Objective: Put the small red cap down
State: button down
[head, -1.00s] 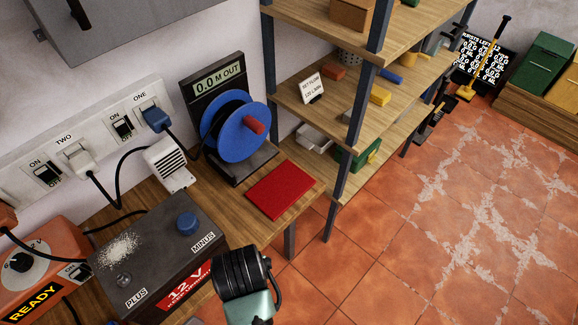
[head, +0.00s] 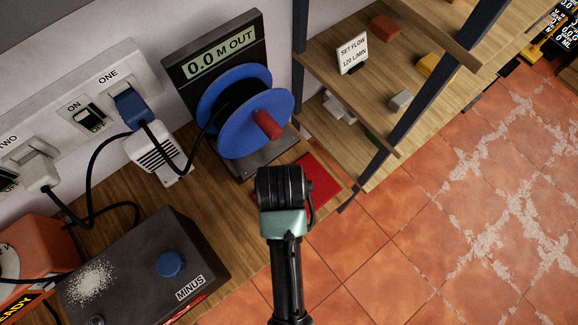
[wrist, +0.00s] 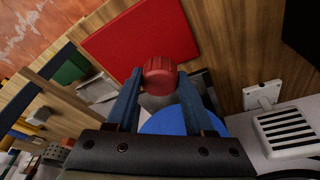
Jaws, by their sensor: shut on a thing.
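The small red cap (wrist: 160,77), round with a ridged side, is between the two fingertips of my gripper (wrist: 160,80) in the wrist view. My gripper is shut on it. A flat red mat (head: 322,182) lies on the wooden bench near its right end. In the wrist view the mat (wrist: 140,38) shows behind and beyond the cap. I cannot tell the gap between cap and mat. In the head view my wrist covers part of the mat and hides the fingers and the cap.
A blue cable reel (head: 240,112) with a red handle stands just behind the mat. A grey battery box (head: 140,262) with a blue cap (head: 171,264) is at the left. Wooden shelves (head: 370,75) rise at the right.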

jog(key=f, duration=0.3)
jog(key=shift+s+f, duration=0.25)
jog(key=shift+f, duration=1.95)
jog(key=shift+f, duration=0.1)
jog(key=shift+c, duration=1.4)
grip_release()
